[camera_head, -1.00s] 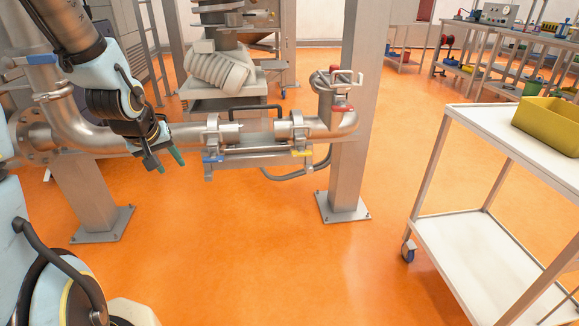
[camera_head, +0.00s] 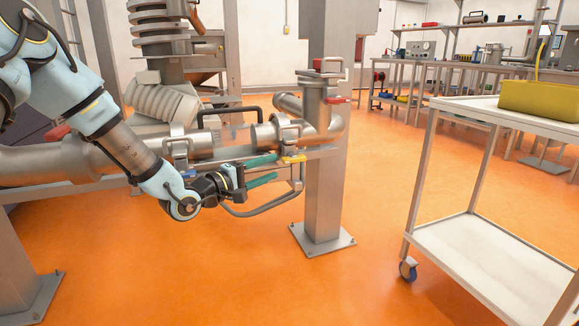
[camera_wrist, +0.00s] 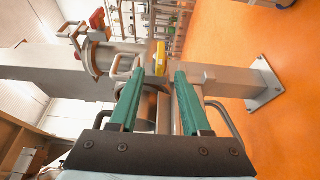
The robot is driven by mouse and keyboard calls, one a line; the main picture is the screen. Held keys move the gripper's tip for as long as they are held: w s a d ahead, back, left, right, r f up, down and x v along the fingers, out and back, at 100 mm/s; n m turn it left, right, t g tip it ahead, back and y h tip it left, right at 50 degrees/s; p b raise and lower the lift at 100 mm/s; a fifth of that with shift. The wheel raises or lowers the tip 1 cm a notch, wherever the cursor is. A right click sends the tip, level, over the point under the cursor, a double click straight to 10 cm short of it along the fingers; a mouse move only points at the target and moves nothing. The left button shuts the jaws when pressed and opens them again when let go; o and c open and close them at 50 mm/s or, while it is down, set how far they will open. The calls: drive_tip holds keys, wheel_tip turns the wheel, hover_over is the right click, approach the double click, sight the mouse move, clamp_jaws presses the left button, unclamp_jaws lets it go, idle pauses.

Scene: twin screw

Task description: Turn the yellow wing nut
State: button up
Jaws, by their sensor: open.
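The yellow wing nut (camera_head: 293,159) sits on the pipe clamp rail, left of the grey post. In the wrist view the yellow wing nut (camera_wrist: 160,59) stands just beyond the fingertips, in line with the gap between them. My gripper (camera_head: 276,168) has two green fingers pointing right toward the nut. In the wrist view my gripper (camera_wrist: 159,75) is open with nothing held between its fingers. The fingertips look close to the nut, but I cannot tell whether they touch it.
A white cart (camera_head: 475,250) bearing a yellow bin (camera_head: 540,98) stands right. Orange floor between post and cart is clear.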

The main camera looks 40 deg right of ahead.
sight(294, 157)
drive_tip(key=d+b, duration=0.1)
drive_tip(key=d, duration=0.8)
drive_tip(key=shift+w+d+b, duration=0.1)
drive_tip(key=shift+d+b, duration=0.1)
drive_tip(key=shift+b, duration=0.15)
clamp_jaws()
